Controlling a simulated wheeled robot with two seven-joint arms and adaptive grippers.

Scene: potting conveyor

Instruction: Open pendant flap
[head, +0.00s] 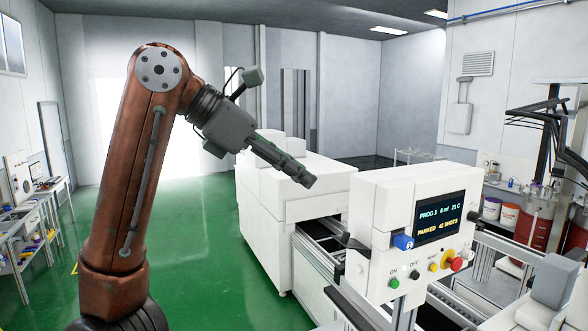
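The control pendant (374,262) is a white box at right of centre. Its dark screen (441,222) reads PROG 3 and PARKED. Beneath are a green ON button (394,283), a black OFF button, a yellow button and a red knob (456,264). A blue piece (403,242) with a white mark sits at the screen's lower left. I cannot make out which part is the flap.
A white machine housing (290,190) stands behind, with the conveyor (325,240) running out of it beside the pendant. Green floor (205,265) is clear between arm and machine. A cluttered workbench (30,225) is at far left; buckets (509,215) stand at right.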

